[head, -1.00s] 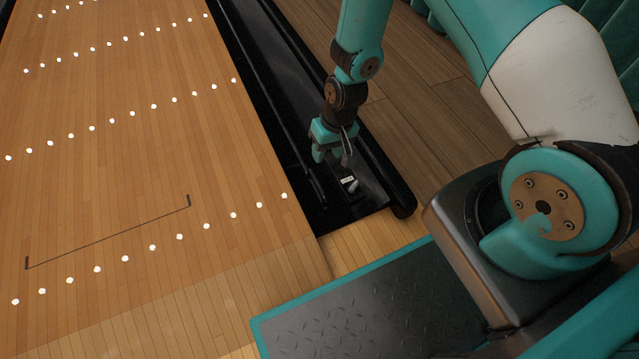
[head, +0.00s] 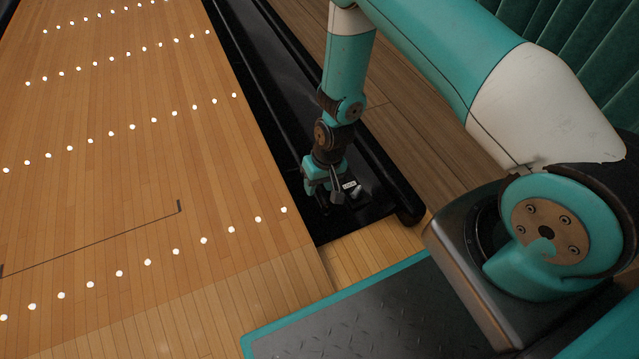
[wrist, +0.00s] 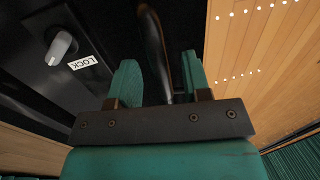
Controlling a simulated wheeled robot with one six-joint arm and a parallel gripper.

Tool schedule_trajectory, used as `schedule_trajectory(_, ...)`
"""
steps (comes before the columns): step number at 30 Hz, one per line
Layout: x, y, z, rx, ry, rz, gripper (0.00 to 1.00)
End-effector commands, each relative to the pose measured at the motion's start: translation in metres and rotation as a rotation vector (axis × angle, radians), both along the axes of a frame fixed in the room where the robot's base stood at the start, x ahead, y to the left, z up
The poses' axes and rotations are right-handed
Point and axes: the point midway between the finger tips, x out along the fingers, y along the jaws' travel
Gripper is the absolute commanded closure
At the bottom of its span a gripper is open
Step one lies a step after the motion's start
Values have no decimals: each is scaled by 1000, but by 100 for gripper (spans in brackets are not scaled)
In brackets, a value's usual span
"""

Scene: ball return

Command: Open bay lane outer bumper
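The black gutter and bumper assembly (head: 283,85) runs along the right edge of the lane. At its near end is a grey knob (wrist: 60,46) beside a white label reading LOCK (wrist: 83,62); the label also shows in the head view (head: 349,184). My gripper (head: 325,197) points down over this near end, just left of the label. In the wrist view its two green fingers (wrist: 160,78) are apart.
The wooden lane (head: 120,170) with rows of white dots lies to the left. A darker wood floor (head: 425,150) and green padded wall (head: 590,60) are to the right. The black assembly's rounded outer end (head: 411,214) is close to my base.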

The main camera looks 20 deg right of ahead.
Motion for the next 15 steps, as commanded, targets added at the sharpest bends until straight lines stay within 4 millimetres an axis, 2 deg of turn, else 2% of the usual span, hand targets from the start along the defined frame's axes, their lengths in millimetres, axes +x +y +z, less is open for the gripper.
schedule_trajectory(1,0,0,0,0,0,0,65)
schedule_trajectory(3,0,0,0,0,0,0,81)
schedule_trajectory(6,0,0,0,0,0,0,100)
schedule_trajectory(15,0,1,2,-15,0,1,100)
